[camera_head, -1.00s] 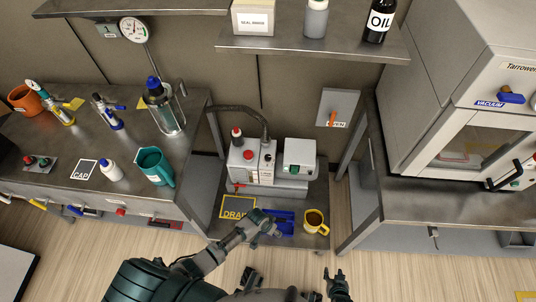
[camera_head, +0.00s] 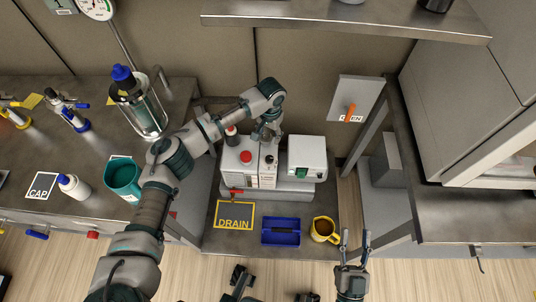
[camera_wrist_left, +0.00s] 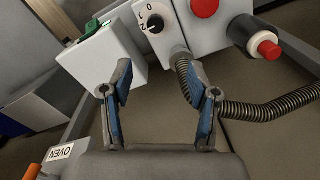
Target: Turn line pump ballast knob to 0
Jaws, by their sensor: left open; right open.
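The white line pump (camera_head: 240,168) stands on the low shelf, with a red knob on its top. The ballast knob (camera_wrist_left: 155,23) is a small black dial with a white pointer on a white face in the left wrist view. Marks 0 and 2 are beside it; the exact setting is hard to read. In the head view the knob (camera_head: 269,159) is a tiny dark spot. My left gripper (camera_head: 266,136) is over the back of the pump; its open fingers (camera_wrist_left: 158,80) are empty and apart from the knob. My right gripper (camera_head: 354,236) is open and empty, right of the yellow mug.
A white box with a green switch (camera_head: 307,157) stands right of the pump. A ribbed hose (camera_wrist_left: 262,105) runs close to my left fingers. A blue tray (camera_head: 281,231), a yellow mug (camera_head: 324,230) and a DRAIN frame (camera_head: 234,215) lie in front.

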